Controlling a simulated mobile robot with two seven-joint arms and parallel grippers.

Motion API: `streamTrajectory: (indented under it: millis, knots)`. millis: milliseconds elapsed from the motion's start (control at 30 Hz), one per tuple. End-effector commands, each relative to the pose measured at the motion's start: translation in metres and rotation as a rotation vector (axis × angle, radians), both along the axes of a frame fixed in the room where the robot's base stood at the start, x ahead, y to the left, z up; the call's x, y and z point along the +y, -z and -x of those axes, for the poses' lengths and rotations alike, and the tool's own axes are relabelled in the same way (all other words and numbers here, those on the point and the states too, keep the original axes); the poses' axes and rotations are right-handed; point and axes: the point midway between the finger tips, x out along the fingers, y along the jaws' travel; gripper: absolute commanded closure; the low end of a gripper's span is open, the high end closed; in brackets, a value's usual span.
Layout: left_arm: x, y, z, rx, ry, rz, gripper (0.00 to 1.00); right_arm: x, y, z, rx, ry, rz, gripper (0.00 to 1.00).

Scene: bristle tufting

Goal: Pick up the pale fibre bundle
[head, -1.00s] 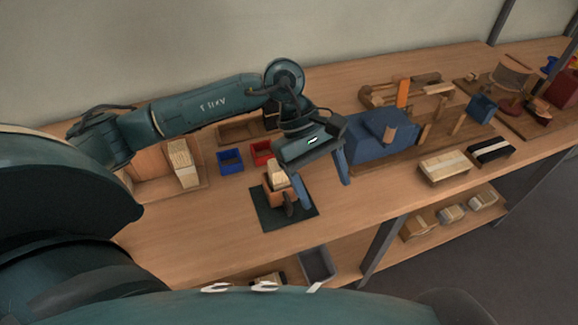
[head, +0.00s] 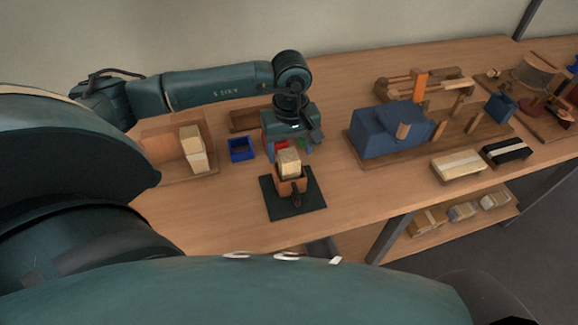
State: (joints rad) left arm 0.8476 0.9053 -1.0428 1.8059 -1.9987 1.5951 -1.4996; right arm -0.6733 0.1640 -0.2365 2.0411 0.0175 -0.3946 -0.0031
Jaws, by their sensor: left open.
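A pale block-like fibre bundle (head: 289,164) stands upright in an orange-brown holder (head: 288,187) on a dark green mat. Another pale upright bundle (head: 196,160) stands at the left against a wooden stand. A third pale bundle with a light band (head: 459,165) lies near the front edge at the right. I cannot tell from the picture alone which one is meant. My left gripper (head: 291,147) is open, pointing down just behind and above the bundle in the holder. Its blue fingers show to either side; contact cannot be made out. My right gripper is not in view.
A blue bin (head: 240,150) is left of the gripper; a red bin is mostly hidden behind it. A large blue block machine (head: 385,135) stands to the right. A black banded bundle (head: 506,151) lies at the far right. Bench is clear left of the mat (head: 310,207).

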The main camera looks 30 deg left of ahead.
Motion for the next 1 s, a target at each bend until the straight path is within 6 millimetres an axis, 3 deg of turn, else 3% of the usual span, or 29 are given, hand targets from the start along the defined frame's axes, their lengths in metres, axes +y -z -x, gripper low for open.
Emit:
streamTrajectory:
  millis: [233, 533, 1000]
  knots:
    - [0.005, 0.035, 0.002, 0.004, -0.001, 0.000, 0.33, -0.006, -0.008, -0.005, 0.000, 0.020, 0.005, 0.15]
    - [0.005, 0.040, 0.001, 0.001, 0.001, -0.001, 0.33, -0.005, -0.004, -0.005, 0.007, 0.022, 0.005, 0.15]
    - [0.005, 0.040, 0.001, 0.001, 0.000, -0.001, 0.71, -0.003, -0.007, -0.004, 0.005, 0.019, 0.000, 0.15]
